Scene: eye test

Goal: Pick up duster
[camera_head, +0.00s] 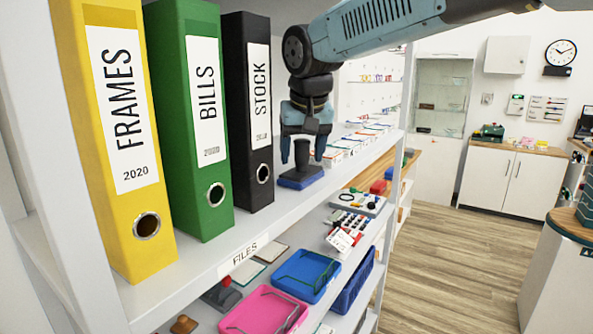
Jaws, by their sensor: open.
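A low, dark blue block (300,178), which looks like the duster, lies on the upper shelf just right of the black STOCK binder. My gripper (302,158) hangs over it from above, pointing down. Its two blue fingers are apart, one toward the left side and one toward the right side of the block. A dark upright part shows between the fingers; I cannot tell whether it belongs to the block or to my gripper. I cannot tell whether the fingers touch the block.
Yellow FRAMES (122,150), green BILLS (195,120) and black STOCK (254,110) binders stand upright left of my gripper. Flat boxes (352,140) lie farther along the shelf. The lower shelf holds a pink tray (240,318) and a blue tray (322,262). Floor (440,270) at right is clear.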

